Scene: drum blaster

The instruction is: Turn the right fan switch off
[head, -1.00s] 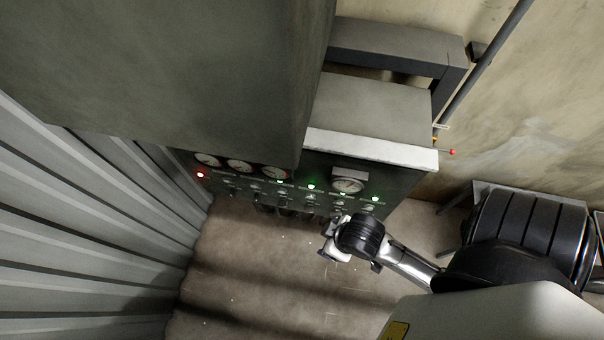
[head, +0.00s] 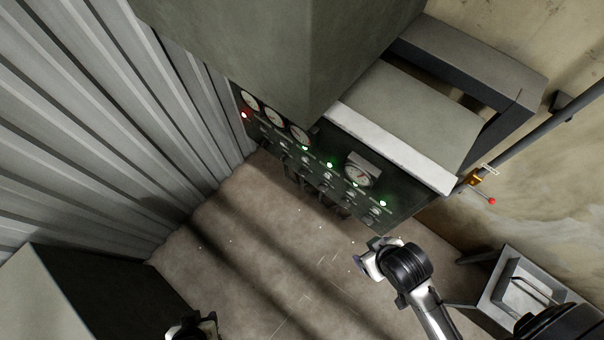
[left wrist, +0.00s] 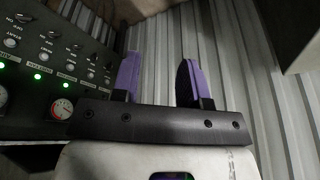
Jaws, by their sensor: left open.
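The dark green control panel (head: 403,190) has a row of small toggle switches (head: 349,196) below several lit green lamps (head: 382,203) and one red lamp (head: 245,115). The right fan switch cannot be singled out; labels in the head view are too small. The left wrist view shows upside-down switches (left wrist: 50,36) with ON and OFF marks, and green lamps (left wrist: 37,76). My left gripper (head: 364,263) is in front of the panel's right end, apart from it. Its purple fingers (left wrist: 160,80) are spread and empty, pointing toward the corrugated wall.
A corrugated metal wall (head: 120,110) stands left of the panel. A large green cabinet (head: 280,50) overhangs the panel. A pipe with a red-tipped lever (head: 491,201) is at the right. A grey box (head: 70,290) stands at lower left. The floor (head: 270,250) between is clear.

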